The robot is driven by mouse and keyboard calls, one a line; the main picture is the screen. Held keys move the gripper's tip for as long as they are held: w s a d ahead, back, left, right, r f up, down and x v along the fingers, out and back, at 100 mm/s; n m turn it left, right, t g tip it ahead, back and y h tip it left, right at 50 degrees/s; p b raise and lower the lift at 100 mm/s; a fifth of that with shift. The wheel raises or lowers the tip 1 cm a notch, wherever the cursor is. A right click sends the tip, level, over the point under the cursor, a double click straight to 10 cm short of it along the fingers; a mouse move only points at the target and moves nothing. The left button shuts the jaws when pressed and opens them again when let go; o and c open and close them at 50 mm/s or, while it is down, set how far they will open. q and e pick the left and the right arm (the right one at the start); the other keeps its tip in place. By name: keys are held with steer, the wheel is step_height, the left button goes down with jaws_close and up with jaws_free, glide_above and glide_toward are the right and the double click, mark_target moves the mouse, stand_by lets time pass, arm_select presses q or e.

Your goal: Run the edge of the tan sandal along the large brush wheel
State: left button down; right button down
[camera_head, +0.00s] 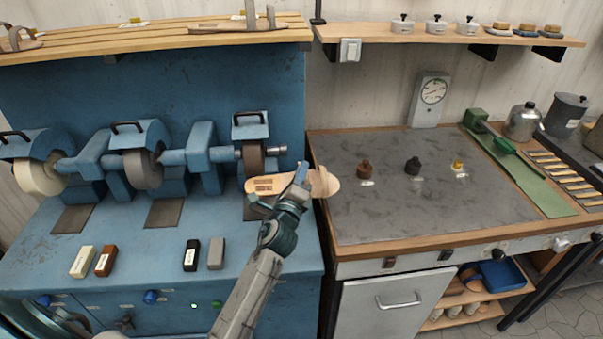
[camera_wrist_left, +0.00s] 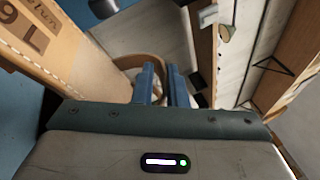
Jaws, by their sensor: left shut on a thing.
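My left gripper (camera_head: 301,174) is shut on the tan sandal (camera_head: 268,184), with the sandal held roughly level at the right end of the blue machine. In the left wrist view the fingers (camera_wrist_left: 164,84) are by a curved brown strap; the sandal's sole (camera_wrist_left: 62,55), with printed marks, fills the left. Three wheels sit on the machine: a large cream one (camera_head: 36,179) at the left, a grey one (camera_head: 141,170) in the middle, a narrow brown one (camera_head: 252,159) at the right. I cannot tell which is the large brush wheel. The sandal is just below and in front of the brown wheel; contact is unclear. My right gripper is out of view.
Several blocks, such as a black one (camera_head: 190,254), lie on the blue bench front (camera_head: 135,275). A slatted shelf (camera_head: 150,38) with other sandals overhangs the machine.

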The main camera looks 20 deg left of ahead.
arm_select(q)
steer(key=shift+s+a, duration=0.15)
steer(key=shift+s+a, duration=0.4)
steer(key=shift+a, duration=0.15)
stand_by(0.5)
steer(key=shift+s+a+r, duration=0.1)
steer(key=shift+a, duration=0.1)
stand_by(0.3)
steer(key=shift+s+a+p, duration=0.35)
steer(key=shift+a+p, duration=0.05)
steer(key=shift+a, duration=0.05)
steer(key=shift+s+a, duration=0.1)
stand_by(0.4)
steer(key=shift+s+a, duration=0.5)
steer(key=shift+a, duration=0.15)
steer(key=shift+s+a+b, duration=0.2)
steer(key=shift+b, duration=0.1)
stand_by(1.1)
steer(key=shift+s+a, duration=0.3)
steer(key=shift+a, duration=0.05)
